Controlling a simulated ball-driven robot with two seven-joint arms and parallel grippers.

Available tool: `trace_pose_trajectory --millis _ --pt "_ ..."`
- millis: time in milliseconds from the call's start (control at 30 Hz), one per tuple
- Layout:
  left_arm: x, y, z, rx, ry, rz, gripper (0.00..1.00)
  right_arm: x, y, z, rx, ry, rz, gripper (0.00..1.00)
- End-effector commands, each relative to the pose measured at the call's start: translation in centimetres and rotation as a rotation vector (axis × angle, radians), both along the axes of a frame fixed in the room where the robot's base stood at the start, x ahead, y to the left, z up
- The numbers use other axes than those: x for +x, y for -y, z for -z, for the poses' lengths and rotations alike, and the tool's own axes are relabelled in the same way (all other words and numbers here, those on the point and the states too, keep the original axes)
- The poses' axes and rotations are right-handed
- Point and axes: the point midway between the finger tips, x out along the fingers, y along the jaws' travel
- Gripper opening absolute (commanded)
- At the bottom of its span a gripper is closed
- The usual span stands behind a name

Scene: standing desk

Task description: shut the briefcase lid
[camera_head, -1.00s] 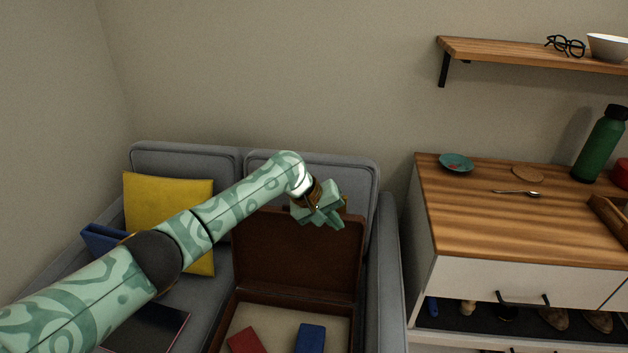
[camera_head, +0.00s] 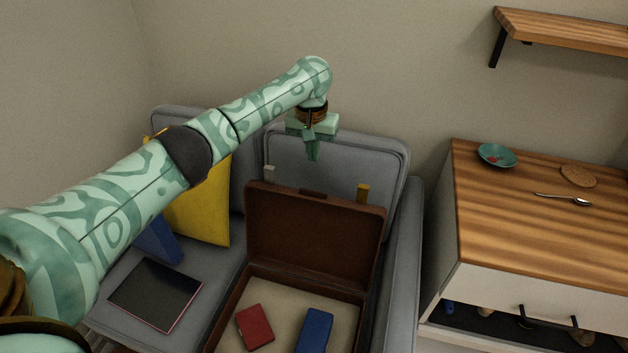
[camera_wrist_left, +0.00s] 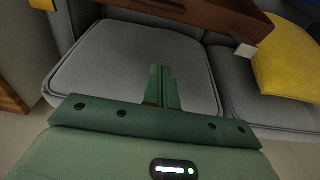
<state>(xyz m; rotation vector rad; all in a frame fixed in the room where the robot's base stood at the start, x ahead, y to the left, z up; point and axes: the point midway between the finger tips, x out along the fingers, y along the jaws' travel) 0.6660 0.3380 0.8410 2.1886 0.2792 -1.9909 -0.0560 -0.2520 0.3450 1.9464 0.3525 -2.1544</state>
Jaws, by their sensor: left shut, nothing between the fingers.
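The brown briefcase stands open on the grey sofa, its lid (camera_head: 315,232) raised and roughly upright. The base (camera_head: 290,285) has a pale lining and holds a red item (camera_head: 254,326) and a blue item (camera_head: 314,330). My left gripper (camera_head: 314,155) is shut and empty, above the lid's top edge and apart from it, in front of the backrest. My right gripper is not in view.
A yellow cushion (camera_head: 203,205), a blue item (camera_head: 157,240) and a dark tablet-like item (camera_head: 155,293) are on the sofa left of the briefcase. The sofa's armrest (camera_head: 402,265) is close on the right. A wooden-topped dresser (camera_head: 530,230) stands beyond it.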

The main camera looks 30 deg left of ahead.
Motion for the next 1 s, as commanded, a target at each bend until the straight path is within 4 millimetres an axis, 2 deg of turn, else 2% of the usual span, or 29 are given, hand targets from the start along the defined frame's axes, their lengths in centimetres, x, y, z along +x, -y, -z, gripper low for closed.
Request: trace_pose_trajectory --millis 33,167,400,533,733,1000 --pt "0.1 0.0 1.8 0.0 -0.007 0.0 0.0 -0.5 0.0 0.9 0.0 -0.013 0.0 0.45" --pt "0.3 -0.1 4.9 0.0 -0.011 0.001 0.0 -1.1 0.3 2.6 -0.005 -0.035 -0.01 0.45" --pt "0.8 -0.2 10.2 0.0 -0.011 0.0 0.0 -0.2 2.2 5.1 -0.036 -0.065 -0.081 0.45" --pt "-0.9 0.1 8.4 0.001 0.001 0.004 0.0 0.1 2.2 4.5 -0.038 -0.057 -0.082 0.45" --pt "-2.6 0.6 7.9 0.001 0.001 0.002 0.0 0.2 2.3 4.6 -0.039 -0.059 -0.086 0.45" --pt "-3.0 0.8 7.8 0.0 0.0 0.002 0.0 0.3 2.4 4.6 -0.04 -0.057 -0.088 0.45"
